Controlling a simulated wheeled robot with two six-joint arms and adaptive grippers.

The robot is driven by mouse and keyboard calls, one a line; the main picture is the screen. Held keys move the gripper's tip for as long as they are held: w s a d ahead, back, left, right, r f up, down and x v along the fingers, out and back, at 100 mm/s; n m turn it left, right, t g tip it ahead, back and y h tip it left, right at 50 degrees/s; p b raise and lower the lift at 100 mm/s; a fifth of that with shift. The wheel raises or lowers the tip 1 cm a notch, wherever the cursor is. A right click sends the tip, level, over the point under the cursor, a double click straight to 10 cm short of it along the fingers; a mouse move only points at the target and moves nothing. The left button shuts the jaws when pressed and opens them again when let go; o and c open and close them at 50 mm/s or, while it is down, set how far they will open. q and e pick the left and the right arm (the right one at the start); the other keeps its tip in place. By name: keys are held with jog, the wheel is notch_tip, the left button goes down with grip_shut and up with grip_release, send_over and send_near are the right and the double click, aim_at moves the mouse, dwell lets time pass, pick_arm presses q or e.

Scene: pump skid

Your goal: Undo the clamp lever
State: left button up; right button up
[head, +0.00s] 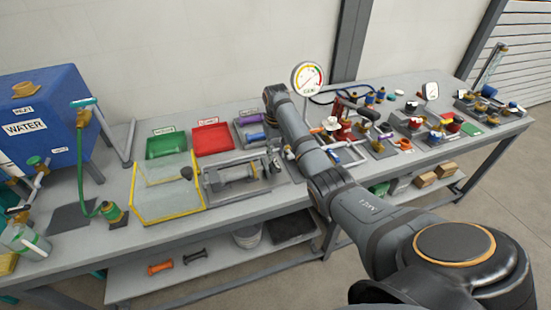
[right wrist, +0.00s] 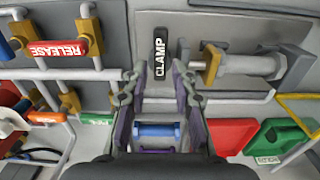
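A black piece marked CLAMP (right wrist: 160,52), which I take to be the clamp lever, shows at top centre in the right wrist view. A grey cylinder fixture (right wrist: 245,64) with a brass-coloured block lies to its right; the fixture also shows in the head view (head: 236,174). My right gripper (right wrist: 160,78) points at the bench with its fingers apart. The black piece lies just beyond the fingertips, between their lines, and I see no grip on it. In the head view my right arm hides much of this spot. My left gripper is not in view.
A red RELEASE lever (right wrist: 62,48) on pipework is left in the wrist view. A blue cylinder (right wrist: 157,130) shows between the fingers. A red tray (head: 212,138) and a green tray (head: 166,145) stand behind the fixture. A pressure gauge (head: 308,77) rises near my arm.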

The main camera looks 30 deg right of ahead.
aim_at(276, 163)
notch_tip(276, 163, down, 4)
jog(key=shift+r, duration=0.15)
jog(key=shift+f, duration=0.25)
grip_shut()
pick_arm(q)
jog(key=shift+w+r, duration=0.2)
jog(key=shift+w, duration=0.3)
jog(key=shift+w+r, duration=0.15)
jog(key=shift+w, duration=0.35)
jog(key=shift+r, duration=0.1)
pick_arm(e)
jog(key=shift+r, duration=0.1)
